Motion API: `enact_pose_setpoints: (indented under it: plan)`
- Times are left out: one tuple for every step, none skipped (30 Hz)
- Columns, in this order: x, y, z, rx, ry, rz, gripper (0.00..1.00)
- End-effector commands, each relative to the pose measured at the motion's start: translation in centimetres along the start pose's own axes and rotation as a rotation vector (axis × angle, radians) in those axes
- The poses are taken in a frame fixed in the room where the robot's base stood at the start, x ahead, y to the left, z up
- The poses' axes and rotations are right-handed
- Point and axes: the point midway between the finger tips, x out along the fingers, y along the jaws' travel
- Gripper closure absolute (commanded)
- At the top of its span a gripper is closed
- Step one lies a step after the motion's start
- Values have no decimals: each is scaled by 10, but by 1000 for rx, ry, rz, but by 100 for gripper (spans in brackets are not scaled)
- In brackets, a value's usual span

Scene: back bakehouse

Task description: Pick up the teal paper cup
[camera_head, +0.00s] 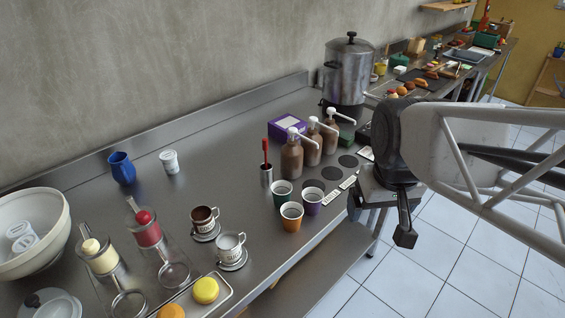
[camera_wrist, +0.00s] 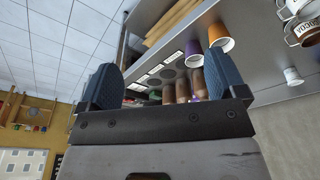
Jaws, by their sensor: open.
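The teal paper cup (camera_head: 282,198) stands upright on the steel counter (camera_head: 225,150) in the head view, at the back left of a cluster of three cups. A purple cup (camera_head: 313,205) is to its right and an orange cup (camera_head: 291,223) in front of it. My gripper (camera_head: 380,222) is open and empty, to the right of the cups, out past the counter's front edge. In the wrist view my open gripper (camera_wrist: 162,66) frames the counter, seen upside down. The orange cup (camera_wrist: 222,41) and purple cup (camera_wrist: 194,54) show there; I cannot make out the teal cup.
Brown pump bottles (camera_head: 292,158) and a metal holder (camera_head: 267,177) with a red-handled tool stand behind the cups. Two mugs on saucers (camera_head: 233,258) stand to the left. Dark discs (camera_head: 348,161) and label cards (camera_head: 348,182) lie right of the cups. Tiled floor is open below.

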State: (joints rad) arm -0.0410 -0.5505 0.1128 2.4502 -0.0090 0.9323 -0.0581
Motion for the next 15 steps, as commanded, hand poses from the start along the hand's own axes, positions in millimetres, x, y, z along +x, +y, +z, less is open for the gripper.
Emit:
enact_pose_setpoints:
  plan:
    - [4, -4, -11, -27, -12, -3, 10]
    - [5, -6, -18, -44, -16, -5, 10]
    - [8, -9, -27, -66, -22, -8, 10]
    - [10, -12, -34, -85, -28, -10, 10]
    - [12, -14, -41, -102, -32, -12, 10]
    - [16, -17, -50, -125, -39, -14, 10]
    - [17, -20, -57, -142, -43, -16, 10]
    - [20, -23, -64, -159, -48, -18, 10]
    - [24, -27, -73, -183, -54, -21, 10]
    - [26, -30, -79, -200, -58, -23, 10]
    - [30, -33, -86, -217, -64, -25, 10]
    - [34, -38, -95, -241, -69, -28, 10]
    - [37, -41, -101, -258, -74, -30, 10]
    - [41, -45, -107, -275, -79, -32, 10]
    - [45, -49, -116, -298, -84, -35, 10]
